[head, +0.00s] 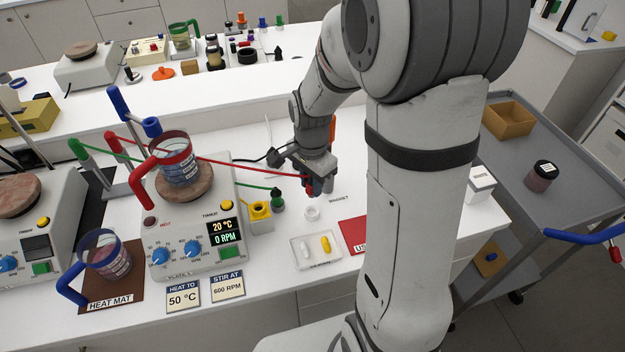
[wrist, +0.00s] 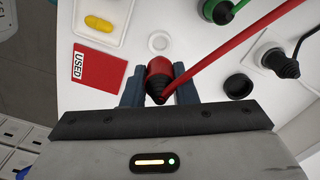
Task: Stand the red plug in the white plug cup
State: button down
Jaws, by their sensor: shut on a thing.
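My gripper (head: 317,190) is over the white bench, shut on the red plug. In the wrist view the red plug (wrist: 158,70) sits between the two fingers (wrist: 159,84), with its red cable leading off to the upper right. In the head view only a bit of the red plug (head: 309,189) shows beside the fingers. The white plug cup (head: 312,213) is a small white ring on the bench, apart from the plug. It shows empty just beyond the fingertips in the wrist view (wrist: 159,42).
A green plug (head: 277,199) and a yellow holder (head: 260,216) stand left of my gripper. A black round cup (wrist: 239,86) and a black plug (wrist: 281,62) show in the wrist view.

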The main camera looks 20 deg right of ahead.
aim_at(311, 196)
jog(key=shift+f+b, duration=1.85)
jog(key=shift+f, duration=0.7)
jog(key=shift+f+b, duration=0.15)
jog(key=shift+b, duration=0.15)
jog(key=shift+f, duration=0.3)
jog(key=shift+f+b, duration=0.85)
jog(key=shift+b, duration=0.05)
jog(key=c, duration=1.1)
grip_release()
jog(key=shift+r, duration=3.9)
